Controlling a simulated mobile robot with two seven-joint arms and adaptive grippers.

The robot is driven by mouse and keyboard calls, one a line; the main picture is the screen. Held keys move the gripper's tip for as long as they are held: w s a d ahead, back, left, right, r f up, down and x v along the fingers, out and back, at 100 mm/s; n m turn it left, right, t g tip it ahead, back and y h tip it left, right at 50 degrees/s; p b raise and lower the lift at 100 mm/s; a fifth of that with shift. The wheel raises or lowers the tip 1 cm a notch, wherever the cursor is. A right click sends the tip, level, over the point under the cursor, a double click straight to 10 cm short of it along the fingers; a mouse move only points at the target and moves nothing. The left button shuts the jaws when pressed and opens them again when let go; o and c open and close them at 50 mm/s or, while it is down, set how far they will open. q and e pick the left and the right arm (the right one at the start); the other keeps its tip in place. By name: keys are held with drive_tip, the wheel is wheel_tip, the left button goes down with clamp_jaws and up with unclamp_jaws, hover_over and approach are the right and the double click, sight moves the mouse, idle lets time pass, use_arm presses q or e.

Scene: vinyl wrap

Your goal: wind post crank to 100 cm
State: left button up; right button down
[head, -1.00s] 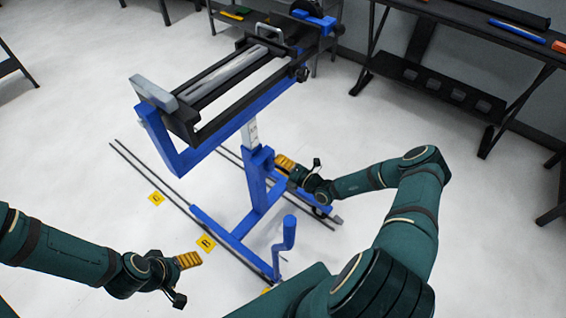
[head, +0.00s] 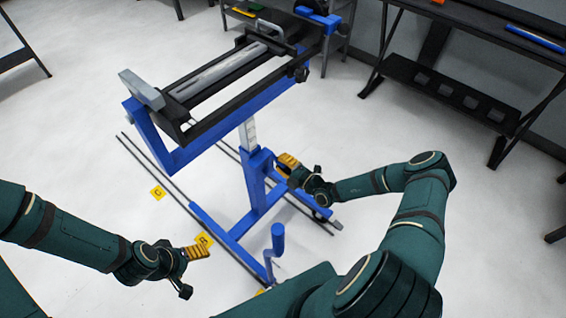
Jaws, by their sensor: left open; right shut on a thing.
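In the head view a blue stand (head: 229,234) carries a long dark tray (head: 247,77) on a post. A pale strip with marks, the post's inner part (head: 248,132), shows above the blue sleeve; its figures are too small to read. My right gripper (head: 287,163) is at the right side of the sleeve, shut on the post crank, which its fingers and wrist mostly hide. My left gripper (head: 197,252) is open and empty at lower left, apart from the stand. A blue upright handle (head: 278,240) rises at the stand's near end.
Two dark rails (head: 152,165) run along the floor under the stand. Yellow markers C (head: 158,193) and B (head: 203,240) lie beside them. A dark workbench (head: 480,32) stands at the right back. Pale floor is free at left and right.

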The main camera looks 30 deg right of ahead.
drive_tip(key=shift+w+d+r, duration=0.1)
drive_tip(key=shift+w+r, duration=0.05)
drive_tip(key=c, duration=0.7)
unclamp_jaws()
drive_tip(key=v, duration=1.2)
drive_tip(key=shift+f, duration=0.25)
